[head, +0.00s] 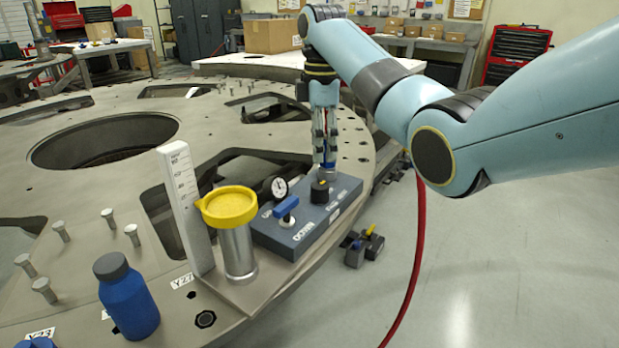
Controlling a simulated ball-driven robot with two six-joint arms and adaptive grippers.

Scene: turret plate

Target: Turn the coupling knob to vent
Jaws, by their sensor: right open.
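A dark grey control box (300,240) sits on the turret plate's right edge. A black knob (319,192) with a yellow mark stands on its top; small lettering around it is too small to read. A blue lever (285,207) is nearer me, beside the word DOWN. My right gripper (326,158) points straight down over the box's back corner, behind the black knob and apart from it. Its fingers are open, around or just above a small blue fitting whose top they partly hide; I cannot tell if they touch it. My left gripper is out of view.
A gauge (279,188), a yellow-capped metal cylinder (238,250), a white scale post (186,215) and a blue bottle (128,300) stand left of the box. A red hose (414,260) hangs at the right. Pegs rise from the plate (70,190).

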